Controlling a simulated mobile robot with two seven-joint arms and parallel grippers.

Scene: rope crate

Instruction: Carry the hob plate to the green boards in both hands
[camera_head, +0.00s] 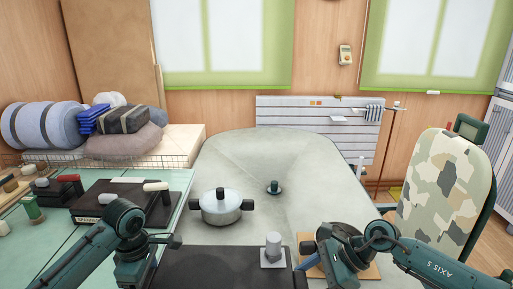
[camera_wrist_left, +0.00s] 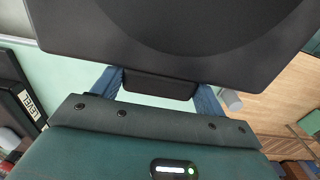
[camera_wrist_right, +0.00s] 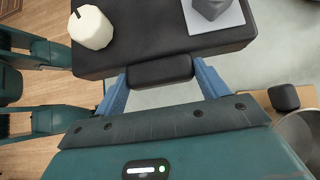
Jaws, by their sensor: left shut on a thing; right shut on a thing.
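The hob plate (camera_head: 215,262) is a dark flat slab at the bottom middle of the head view, its near part cut off by the frame. My left gripper (camera_head: 168,243) is at its left end; in the left wrist view its blue fingers are shut around a black handle (camera_wrist_left: 158,85) on the plate's edge. My right gripper (camera_head: 306,248) is at the right end, its fingers shut around the other handle (camera_wrist_right: 160,70). A grey block on a pale square (camera_wrist_right: 212,10) and a white knob (camera_wrist_right: 91,27) are on the plate's right end. Pale green boards (camera_head: 60,240) lie at the left.
A lidded pot (camera_head: 221,207) and a small dark-green knobbed piece (camera_head: 274,187) stand on the grey table (camera_head: 240,160). A dark box (camera_head: 110,203) with knobs stands on the green boards. A pan on a wooden board (camera_head: 365,270) is at the right, near a camouflage chair (camera_head: 447,190).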

